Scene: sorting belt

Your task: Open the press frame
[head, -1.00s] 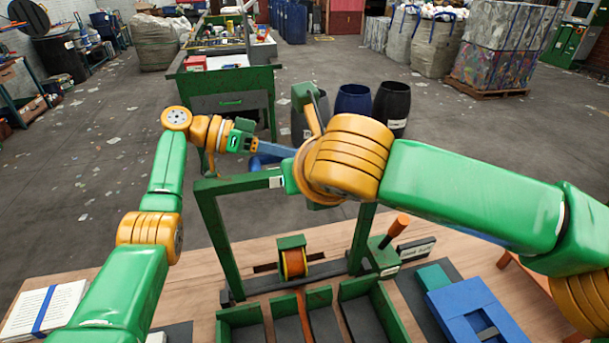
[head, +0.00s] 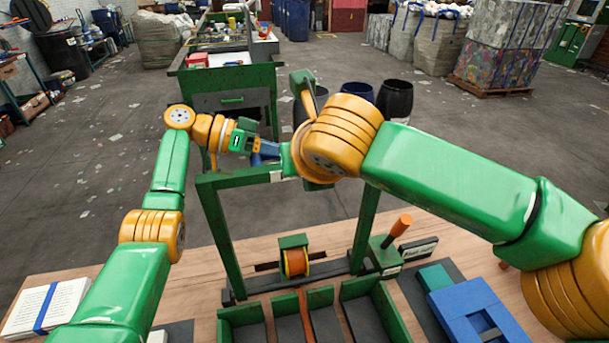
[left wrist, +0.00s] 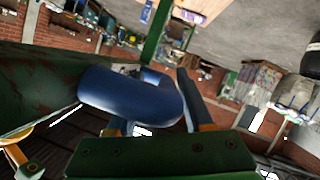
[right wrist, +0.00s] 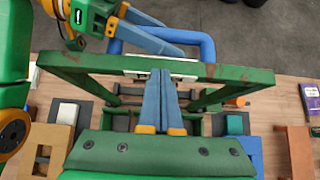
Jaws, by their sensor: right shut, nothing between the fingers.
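The green press frame (head: 215,235) stands upright on the table, its top bar partly hidden by my right wrist. A blue U-shaped handle (right wrist: 206,45) is on its top bar. My left gripper (head: 272,150) is at the handle with its fingers apart. In the left wrist view, the handle (left wrist: 125,95) crosses in front of one finger and the other finger is beyond its curved end; I cannot tell if they touch it. My right gripper (right wrist: 166,75) is shut and empty, its fingertips overlapping the top bar in the right wrist view. The head view hides those fingers.
Green-walled compartments (head: 320,298) and an orange spool (head: 295,262) are at the frame's foot. An orange-handled lever (head: 398,228) stands to the right, near a blue block (head: 470,305). A strapped paper stack (head: 45,305) lies left. Barrels (head: 395,98) stand behind.

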